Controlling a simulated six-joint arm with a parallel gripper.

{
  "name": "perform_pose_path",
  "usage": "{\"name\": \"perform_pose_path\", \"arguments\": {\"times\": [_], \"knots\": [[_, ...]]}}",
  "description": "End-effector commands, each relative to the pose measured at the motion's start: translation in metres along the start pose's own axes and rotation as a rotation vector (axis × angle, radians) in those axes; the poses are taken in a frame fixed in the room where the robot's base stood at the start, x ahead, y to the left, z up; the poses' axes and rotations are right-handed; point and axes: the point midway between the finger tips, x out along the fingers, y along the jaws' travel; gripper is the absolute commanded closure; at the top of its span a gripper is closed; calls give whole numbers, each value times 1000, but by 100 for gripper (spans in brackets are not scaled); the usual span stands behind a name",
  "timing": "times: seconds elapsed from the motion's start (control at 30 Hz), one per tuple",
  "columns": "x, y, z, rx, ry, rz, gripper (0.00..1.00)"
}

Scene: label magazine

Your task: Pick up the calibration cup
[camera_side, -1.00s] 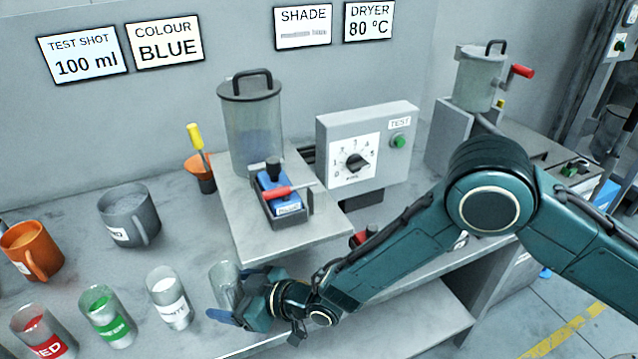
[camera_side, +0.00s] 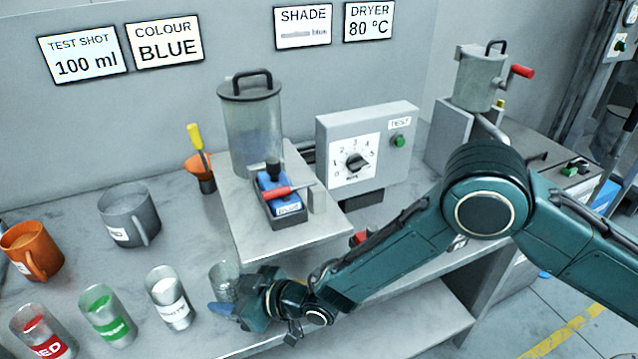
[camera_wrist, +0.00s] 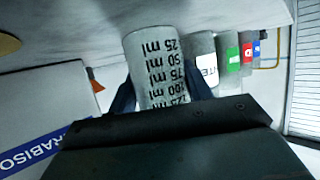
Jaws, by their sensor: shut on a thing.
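The calibration cup (camera_wrist: 152,62) is a clear cup with black ml marks, and it fills the middle of the wrist view. In the side view the cup (camera_side: 222,275) stands near the bench's front edge, below the dosing platform, partly hidden by my gripper. My gripper (camera_side: 238,300) reaches in from the right and is shut on the cup, with one dark finger on each side of it in the wrist view (camera_wrist: 165,92). I cannot tell whether the cup's base touches the bench.
White (camera_side: 170,297), green (camera_side: 107,315) and red (camera_side: 42,333) labelled cups stand left of my gripper. A grey mug (camera_side: 128,215) and an orange mug (camera_side: 32,250) stand behind them. The platform (camera_side: 290,235) with a blue unit (camera_side: 272,183) overhangs just behind the cup.

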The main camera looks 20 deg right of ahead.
Motion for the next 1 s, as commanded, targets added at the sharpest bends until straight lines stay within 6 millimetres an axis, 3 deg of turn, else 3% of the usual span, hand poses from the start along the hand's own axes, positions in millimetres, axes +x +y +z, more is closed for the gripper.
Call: {"name": "perform_pose_path", "arguments": {"times": [0.43, 0.73, 1.0], "knots": [[-3, 0, -7, 0, 2, 0, 72], [-15, 0, -37, 0, 4, -1, 72], [-50, 0, -17, -1, -2, 0, 72]]}}
